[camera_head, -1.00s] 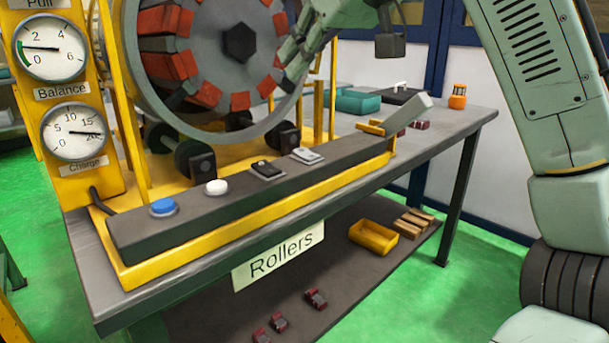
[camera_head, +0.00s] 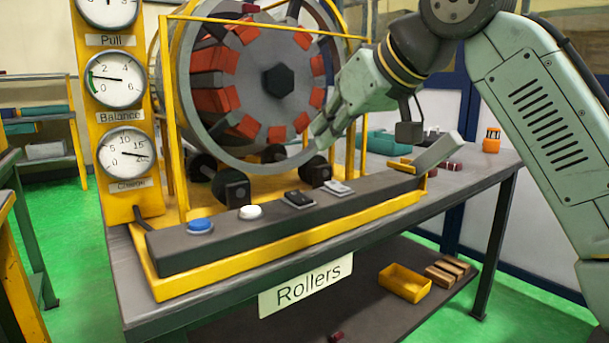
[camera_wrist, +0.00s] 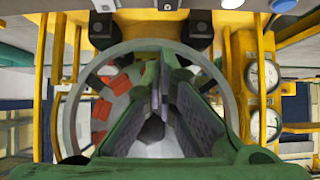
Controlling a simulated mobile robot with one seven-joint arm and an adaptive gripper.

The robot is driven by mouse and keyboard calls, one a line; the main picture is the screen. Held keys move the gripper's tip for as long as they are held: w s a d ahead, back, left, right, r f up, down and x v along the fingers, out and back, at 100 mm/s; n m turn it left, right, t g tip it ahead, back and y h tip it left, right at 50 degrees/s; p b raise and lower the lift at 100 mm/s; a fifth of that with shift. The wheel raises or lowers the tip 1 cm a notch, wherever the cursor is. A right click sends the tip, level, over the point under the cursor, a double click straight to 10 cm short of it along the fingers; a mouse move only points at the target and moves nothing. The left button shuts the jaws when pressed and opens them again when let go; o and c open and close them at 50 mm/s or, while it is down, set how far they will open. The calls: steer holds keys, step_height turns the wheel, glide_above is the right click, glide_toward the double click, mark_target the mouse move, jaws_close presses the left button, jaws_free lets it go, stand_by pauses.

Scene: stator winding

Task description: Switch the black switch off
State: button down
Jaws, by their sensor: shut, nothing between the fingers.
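The black switch (camera_head: 298,199) sits on the dark sloped control bar (camera_head: 190,250) at the front of the bench, between a white button (camera_head: 250,212) and a grey switch (camera_head: 338,188). Its lever position is too small to tell. My gripper (camera_head: 318,130) is shut and empty. It hangs above and behind the bar, in front of the stator's lower right rim, apart from the black switch. In the wrist view my gripper's fingers (camera_wrist: 160,85) point toward the stator, and the bar's controls show only along the top edge.
The round stator (camera_head: 278,82) with red coils stands behind the bar in a yellow frame. Gauges (camera_head: 117,92) stand at left. A blue button (camera_head: 200,226) and a tilted grey lever (camera_head: 438,152) are at the bar's ends. The space above the bar's front is clear.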

mark_target(304, 194)
steer(key=x, duration=0.6)
steer(key=shift+s+b, duration=0.1)
steer(key=shift+b, duration=0.2)
steer(key=f, duration=0.1)
steer(key=w+f, duration=0.1)
steer(key=f, duration=0.1)
steer(key=shift+a+f+b, duration=0.25)
steer(key=shift+b, duration=0.15)
steer(key=shift+f, duration=0.45)
steer(key=shift+a, duration=0.1)
steer(key=shift+r, duration=0.1)
steer(key=p, duration=0.3)
steer(key=shift+w+a+r+g, duration=0.1)
steer(key=shift+w+a+g, duration=0.1)
steer(key=shift+g, duration=0.1)
steer(key=shift+d+f+h, duration=0.15)
steer(key=shift+f+h, duration=0.15)
steer(key=shift+f, duration=0.2)
steer(key=shift+s, duration=0.15)
